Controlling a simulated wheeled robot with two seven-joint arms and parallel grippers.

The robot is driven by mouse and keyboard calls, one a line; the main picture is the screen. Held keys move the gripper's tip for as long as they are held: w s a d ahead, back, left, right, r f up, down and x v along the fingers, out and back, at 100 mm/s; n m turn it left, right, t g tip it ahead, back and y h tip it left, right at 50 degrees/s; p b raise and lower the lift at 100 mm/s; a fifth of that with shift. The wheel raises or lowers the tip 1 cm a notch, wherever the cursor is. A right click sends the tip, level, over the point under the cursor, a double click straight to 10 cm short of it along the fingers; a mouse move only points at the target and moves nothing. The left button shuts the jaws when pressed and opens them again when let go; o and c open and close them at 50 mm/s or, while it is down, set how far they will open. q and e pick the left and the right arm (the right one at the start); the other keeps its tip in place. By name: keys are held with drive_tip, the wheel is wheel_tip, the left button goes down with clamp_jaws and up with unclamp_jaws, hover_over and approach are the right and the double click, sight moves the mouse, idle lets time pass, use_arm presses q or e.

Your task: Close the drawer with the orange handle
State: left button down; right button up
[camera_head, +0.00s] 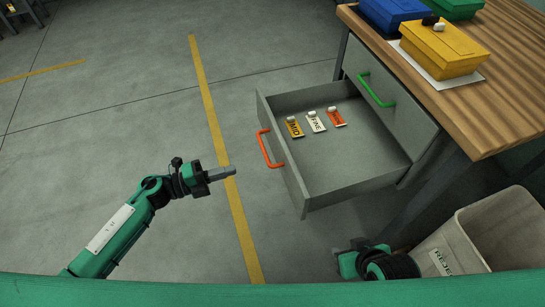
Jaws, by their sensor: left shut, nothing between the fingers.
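The drawer (349,172) with the orange handle (270,149) is pulled out of the wooden-topped bench. Three small labelled packets lie inside it: yellow (294,127), white (316,122) and orange-red (337,117). My left gripper (229,172) is shut and empty, to the left of the orange handle and apart from it. It points right, toward the drawer front. A green and black part of my right arm (375,262) shows below the drawer; its gripper fingers cannot be seen.
Above is a closed drawer with a green handle (376,90). The wooden bench top (505,75) holds a yellow box (442,50), a blue box (395,12) and a green box (458,7). A pale bin (470,245) stands at lower right. The floor left of the drawer is clear.

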use_arm(q)
drive_tip(key=x, duration=1.4)
drive_tip(key=shift+s, duration=0.2)
drive_tip(key=shift+d+r, duration=0.1)
drive_tip(key=shift+d, duration=0.05)
